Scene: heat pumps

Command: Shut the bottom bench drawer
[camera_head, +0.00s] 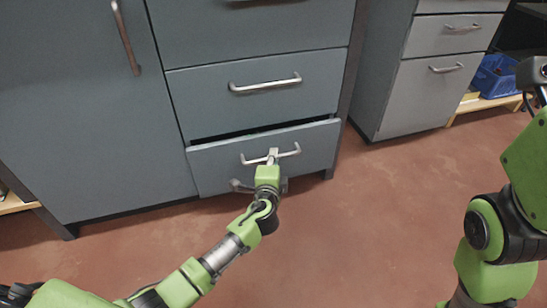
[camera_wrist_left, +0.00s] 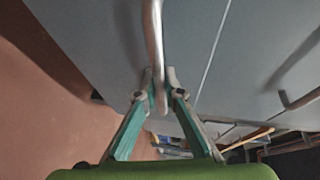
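The bottom bench drawer (camera_head: 215,165) stands slightly open. A dark gap runs along its top edge, wider at the left in the picture. Its bar handle (camera_head: 290,153) is on the front face. My left gripper (camera_head: 273,157) is at the middle of this handle. In the left wrist view the handle (camera_wrist_left: 153,30) passes between the two teal fingers of the left gripper (camera_wrist_left: 160,78). The fingertips sit close on both sides of the bar. The drawer's inside is mostly hidden. My right arm shows at the right, but its fingers are not visible.
The drawer above (camera_head: 260,95) looks closed, and a tall cabinet door (camera_head: 80,110) is at the left. Another drawer unit (camera_head: 425,95) stands to the right, near a blue crate (camera_head: 495,78) on a low shelf. The reddish floor (camera_head: 370,220) in front is clear.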

